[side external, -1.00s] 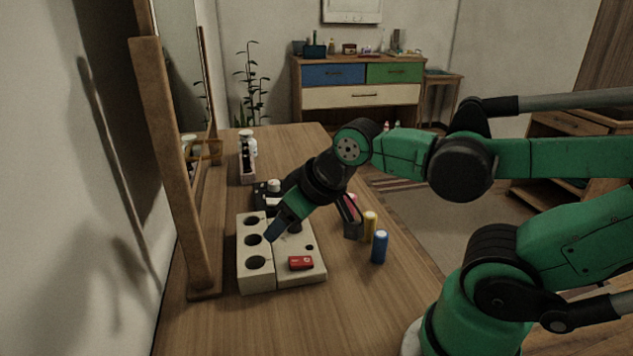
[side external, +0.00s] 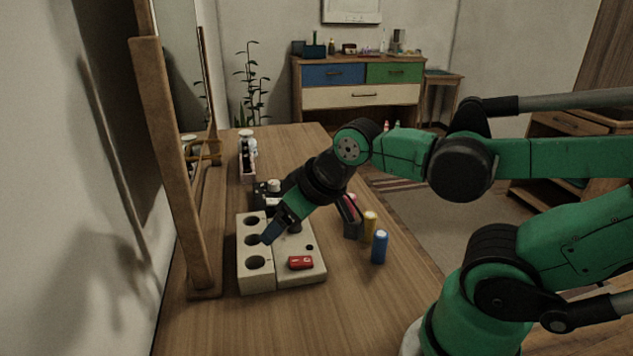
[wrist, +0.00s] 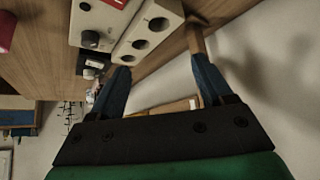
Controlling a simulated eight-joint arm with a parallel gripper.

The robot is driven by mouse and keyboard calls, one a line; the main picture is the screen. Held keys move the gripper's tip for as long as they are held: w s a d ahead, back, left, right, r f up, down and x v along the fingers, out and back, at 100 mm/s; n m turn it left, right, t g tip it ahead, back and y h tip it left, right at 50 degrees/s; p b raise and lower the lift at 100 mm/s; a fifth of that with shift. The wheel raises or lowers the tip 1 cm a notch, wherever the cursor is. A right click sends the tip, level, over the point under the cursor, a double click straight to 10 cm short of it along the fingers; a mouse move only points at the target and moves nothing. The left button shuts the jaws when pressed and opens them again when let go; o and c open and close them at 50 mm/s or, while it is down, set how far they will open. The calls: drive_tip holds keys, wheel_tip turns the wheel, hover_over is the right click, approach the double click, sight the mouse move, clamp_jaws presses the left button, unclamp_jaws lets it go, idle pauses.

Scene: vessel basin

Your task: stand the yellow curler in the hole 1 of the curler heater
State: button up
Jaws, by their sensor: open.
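The yellow curler (side external: 369,226) stands upright on the table to the right of the heater, behind the blue curler (side external: 379,248). The curler heater (side external: 242,278) is a cream block with a row of dark round holes (side external: 255,262) along its left part. I cannot tell which hole is number 1. My gripper (side external: 266,239) is tilted down over the heater, near the row of holes and away from the yellow curler. In the wrist view my gripper (wrist: 161,66) is open with nothing between its fingers, and the heater (wrist: 122,47) shows beyond them.
A red switch (side external: 300,262) sits on the heater's right part. A wooden-framed mirror (side external: 160,130) rises along the left. Bottles in a small rack (side external: 247,165) stand further back. The table's front is clear.

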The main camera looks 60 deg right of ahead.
drive_tip(key=d+f+n+g+h, duration=0.1)
drive_tip(key=d+n+g, duration=0.25)
drive_tip(key=d, duration=0.75)
drive_tip(key=n+g, duration=0.3)
drive_tip(key=g, duration=0.1)
hover_over(371, 214)
drive_tip(key=f, duration=0.3)
drive_tip(key=shift+w+a+f+t+y, duration=0.2)
drive_tip(key=shift+a+t+y, duration=0.05)
drive_tip(key=shift+a+y, duration=0.15)
drive_tip(key=shift+s+d+f, duration=0.2)
drive_tip(key=shift+d, duration=0.05)
drive_tip(key=shift+f, duration=2.75)
clamp_jaws()
